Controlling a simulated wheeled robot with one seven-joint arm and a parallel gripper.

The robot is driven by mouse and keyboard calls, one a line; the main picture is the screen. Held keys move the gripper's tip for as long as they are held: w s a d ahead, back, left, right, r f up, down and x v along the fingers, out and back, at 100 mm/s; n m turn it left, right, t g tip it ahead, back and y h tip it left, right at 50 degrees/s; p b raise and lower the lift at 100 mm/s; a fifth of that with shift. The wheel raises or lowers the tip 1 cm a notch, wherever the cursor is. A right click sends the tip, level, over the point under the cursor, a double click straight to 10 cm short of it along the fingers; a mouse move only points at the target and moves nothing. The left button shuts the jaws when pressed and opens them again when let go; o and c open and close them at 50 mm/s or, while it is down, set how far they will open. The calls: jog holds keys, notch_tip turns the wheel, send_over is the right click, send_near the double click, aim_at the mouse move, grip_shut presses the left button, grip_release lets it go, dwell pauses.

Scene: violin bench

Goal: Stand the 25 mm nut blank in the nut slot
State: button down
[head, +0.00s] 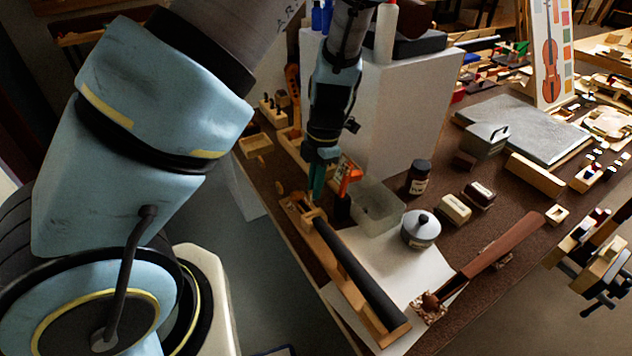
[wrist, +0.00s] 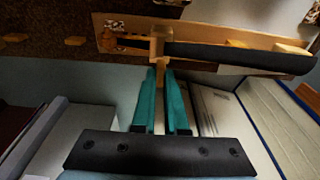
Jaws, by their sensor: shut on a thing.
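The violin neck lies on a wooden holder on the bench, with its black fingerboard (head: 358,272) running toward the front; the fingerboard also shows in the wrist view (wrist: 235,57). The nut slot is at the fingerboard's pegbox end, under my fingertips and mostly hidden. My gripper (head: 316,196) points down over that end. In the wrist view its teal fingers (wrist: 160,80) are shut on a small pale piece, the nut blank (wrist: 161,74). The blank's far end is close to the neck at the fingerboard's end; I cannot tell whether it is seated.
A clear plastic tub (head: 377,208), a lidded grey pot (head: 421,229) and a dark jar (head: 418,177) stand right of the neck. An orange-handled tool (head: 347,176) stands close beside my gripper. A white block (head: 385,115) rises behind. White paper lies under the neck's right side.

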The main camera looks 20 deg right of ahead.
jog(key=shift+r+p, duration=0.1)
jog(key=shift+p, duration=0.35)
jog(key=shift+f+b, duration=1.45)
jog(key=shift+f, duration=1.1)
jog(key=shift+r+p, duration=0.1)
jog(key=shift+p, duration=0.55)
jog(key=shift+f, duration=0.4)
jog(key=shift+f, duration=0.3)
jog(key=shift+f, duration=0.45)
dwell(0.6)
jog(key=shift+r, duration=0.1)
dwell(0.6)
